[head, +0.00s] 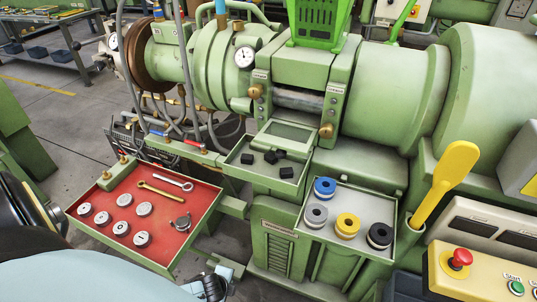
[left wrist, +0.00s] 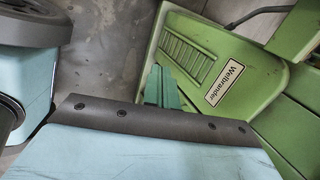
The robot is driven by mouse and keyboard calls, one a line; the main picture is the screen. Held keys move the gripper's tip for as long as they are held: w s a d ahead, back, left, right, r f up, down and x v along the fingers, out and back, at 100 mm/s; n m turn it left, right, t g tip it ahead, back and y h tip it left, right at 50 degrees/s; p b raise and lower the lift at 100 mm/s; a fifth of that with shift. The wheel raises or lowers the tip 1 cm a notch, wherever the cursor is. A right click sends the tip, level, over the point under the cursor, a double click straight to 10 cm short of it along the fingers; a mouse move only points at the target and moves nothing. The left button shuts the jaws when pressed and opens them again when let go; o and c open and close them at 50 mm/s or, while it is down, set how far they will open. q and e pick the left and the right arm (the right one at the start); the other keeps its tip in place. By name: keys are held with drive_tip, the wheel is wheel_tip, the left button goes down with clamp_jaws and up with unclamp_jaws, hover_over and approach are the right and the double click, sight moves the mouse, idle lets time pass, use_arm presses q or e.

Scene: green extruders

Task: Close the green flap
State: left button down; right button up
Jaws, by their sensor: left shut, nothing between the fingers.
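A bright green slotted part (head: 318,22) stands upright on top of the machine, above an opening with a grey roller (head: 298,99). It looks like the green flap, raised, but its top is cut off and I cannot tell its hinge. My left gripper (head: 224,271) is low at the bottom of the head view, below the red tray and well away from that part. In the left wrist view its teal fingers (left wrist: 163,88) are together and empty, in front of a green machine panel with a "Weibrander" label (left wrist: 225,84). My right gripper is not in view.
A red tray (head: 165,224) with metal discs and wrenches sticks out at left. A small tray (head: 246,178) of black blocks and a grey tray (head: 313,229) of coloured rings sit in the middle.

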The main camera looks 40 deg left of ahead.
sight(286, 141)
use_arm(q)
drive_tip(key=w+a+r+m+t+y+p, duration=0.1)
drive_tip(key=w+a+r+m+t+p, duration=0.15)
drive_tip(key=w+r+m, duration=0.8)
drive_tip(key=w+d+r+m+t, duration=0.1)
drive_tip(key=w+r+m+t, duration=0.15)
drive_tip(key=r, duration=0.55)
drive_tip(key=w+d+r+m+t+p, duration=0.1)
drive_tip(key=w+r+m, duration=0.2)
drive_tip(key=r, duration=0.6)
drive_tip(key=w+d+r+m+t, duration=0.1)
drive_tip(key=w+r+m+t, duration=0.15)
drive_tip(key=r, duration=0.55)
drive_tip(key=shift+m+g, duration=0.35)
drive_tip(key=shift+m, duration=0.1)
drive_tip(key=b+x, duration=0.1)
drive_tip(key=x, duration=0.8)
drive_tip(key=shift+w, duration=0.5)
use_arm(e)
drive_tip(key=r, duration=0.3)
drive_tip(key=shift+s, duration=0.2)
use_arm(q)
drive_tip(key=shift+r, duration=0.1)
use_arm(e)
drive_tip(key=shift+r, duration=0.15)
